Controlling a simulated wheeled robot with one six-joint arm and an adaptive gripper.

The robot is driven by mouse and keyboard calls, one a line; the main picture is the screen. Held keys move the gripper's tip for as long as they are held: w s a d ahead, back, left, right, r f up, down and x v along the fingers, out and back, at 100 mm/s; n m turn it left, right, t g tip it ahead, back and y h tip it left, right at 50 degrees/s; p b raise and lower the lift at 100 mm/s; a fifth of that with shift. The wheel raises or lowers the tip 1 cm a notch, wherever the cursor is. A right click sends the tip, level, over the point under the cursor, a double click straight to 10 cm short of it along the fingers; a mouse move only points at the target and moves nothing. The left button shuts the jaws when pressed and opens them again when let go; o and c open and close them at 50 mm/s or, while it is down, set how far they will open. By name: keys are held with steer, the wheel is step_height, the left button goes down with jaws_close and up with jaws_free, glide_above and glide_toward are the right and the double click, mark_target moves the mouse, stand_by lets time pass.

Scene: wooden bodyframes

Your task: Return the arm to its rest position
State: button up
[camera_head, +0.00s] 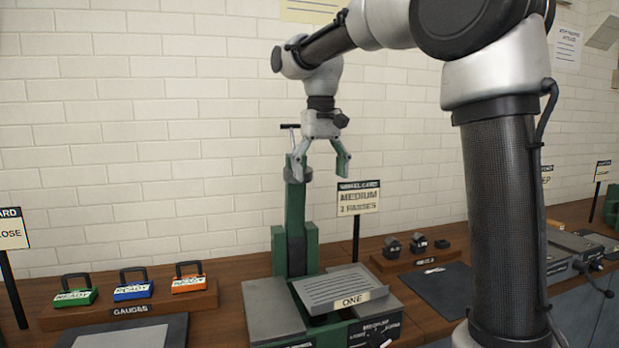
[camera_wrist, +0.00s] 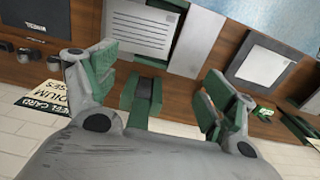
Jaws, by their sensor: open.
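My gripper (camera_head: 322,165) hangs from my arm above the workbench, in front of the white brick wall, with its fingers pointing down. In the wrist view, my gripper (camera_wrist: 150,85) shows two green-padded fingers spread wide with nothing between them. Below it stands a green machine (camera_head: 294,225) with an upright column. A grey ridged plate (camera_head: 338,286) labelled ONE lies on the machine's bed. My gripper is clear of the plate and above it. Whether it is in front of or beside the column top is hard to tell.
Small dark blocks sit on a wooden stand (camera_head: 415,258) at right. A dark mat (camera_head: 440,288) lies before it. Space above the bench is open at left.

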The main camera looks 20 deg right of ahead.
step_height(320, 180, down, 6)
steer(key=s+d+n, duration=0.1)
steer(key=s, duration=0.2)
steer(key=s+d+f+t, duration=0.1)
steer(key=s+d+f, duration=0.1)
steer(key=s, duration=0.5)
steer(key=s+d+f+t, duration=0.1)
steer(key=s+d+t, duration=0.1)
steer(key=s+d, duration=0.3)
steer(key=s+d+f+m+t, duration=0.1)
steer(key=s+d+f, duration=0.1)
steer(key=s, duration=0.8)
steer(key=shift+s+d+f, duration=0.25)
steer(key=shift+d+f, duration=0.05)
steer(key=shift+d, duration=0.45)
